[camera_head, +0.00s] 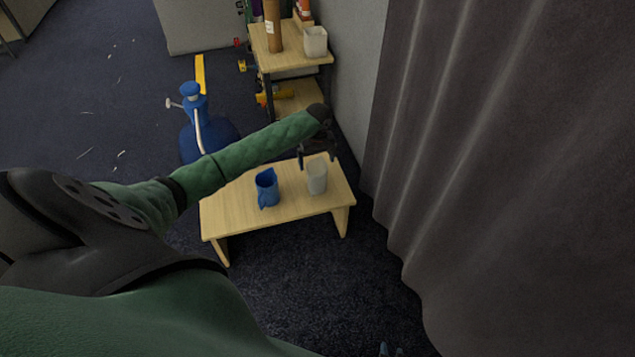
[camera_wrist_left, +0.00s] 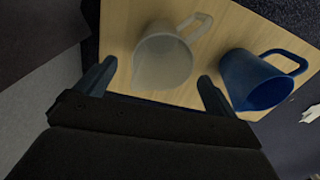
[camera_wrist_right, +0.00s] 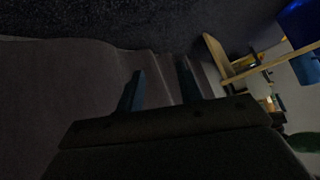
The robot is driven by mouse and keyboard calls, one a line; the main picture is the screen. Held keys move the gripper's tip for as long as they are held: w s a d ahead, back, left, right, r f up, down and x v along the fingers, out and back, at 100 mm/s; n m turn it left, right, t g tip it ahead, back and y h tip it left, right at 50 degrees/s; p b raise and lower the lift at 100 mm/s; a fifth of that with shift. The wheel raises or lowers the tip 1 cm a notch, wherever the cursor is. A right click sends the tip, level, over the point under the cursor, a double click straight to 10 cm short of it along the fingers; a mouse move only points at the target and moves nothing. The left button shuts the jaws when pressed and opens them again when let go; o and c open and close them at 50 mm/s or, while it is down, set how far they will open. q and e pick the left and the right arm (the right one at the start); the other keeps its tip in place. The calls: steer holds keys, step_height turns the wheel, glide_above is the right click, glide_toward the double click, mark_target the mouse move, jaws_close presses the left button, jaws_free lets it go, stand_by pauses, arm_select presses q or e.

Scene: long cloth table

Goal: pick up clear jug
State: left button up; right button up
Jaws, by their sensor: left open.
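The clear jug (camera_head: 317,180) is a whitish translucent cup with a handle, standing on a low wooden table. In the left wrist view the clear jug (camera_wrist_left: 163,62) lies ahead between my spread fingers, its mouth facing the camera. My left gripper (camera_head: 317,157) is open and empty, just above and behind the jug in the head view; I cannot tell whether it touches it. My right gripper (camera_wrist_right: 160,85) is open and empty, away from the table; only its fingertips (camera_head: 390,350) show at the bottom edge of the head view.
A blue jug (camera_head: 267,188) stands close left of the clear jug on the low table (camera_head: 235,210). A shelf (camera_head: 285,60) behind holds a whitish container (camera_head: 315,41) and a brown cylinder (camera_head: 272,25). A grey curtain (camera_head: 480,150) hangs to the right. A blue tank (camera_head: 205,135) stands at the left.

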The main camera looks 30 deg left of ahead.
arm_select(q)
step_height(320, 180, down, 3)
steer(key=shift+s+r, duration=0.15)
steer(key=f, duration=0.2)
steer(key=f+b, duration=0.1)
steer(key=f, duration=0.1)
steer(key=shift+s+d+f, duration=0.15)
steer(key=shift+s+f, duration=0.05)
steer(key=shift+f, duration=0.15)
arm_select(e)
steer(key=w+r+t, duration=0.3)
steer(key=w+r, duration=0.2)
steer(key=r, duration=0.2)
steer(key=w+a+r+t+y, duration=0.1)
steer(key=w+r+t, duration=0.1)
steer(key=w+r, duration=0.3)
step_height(320, 180, up, 3)
steer(key=shift+f+t, duration=0.1)
steer(key=shift+t, duration=0.3)
steer(key=shift+a, duration=0.1)
arm_select(q)
steer(key=c, duration=1.1)
arm_select(e)
steer(key=shift+s, duration=0.1)
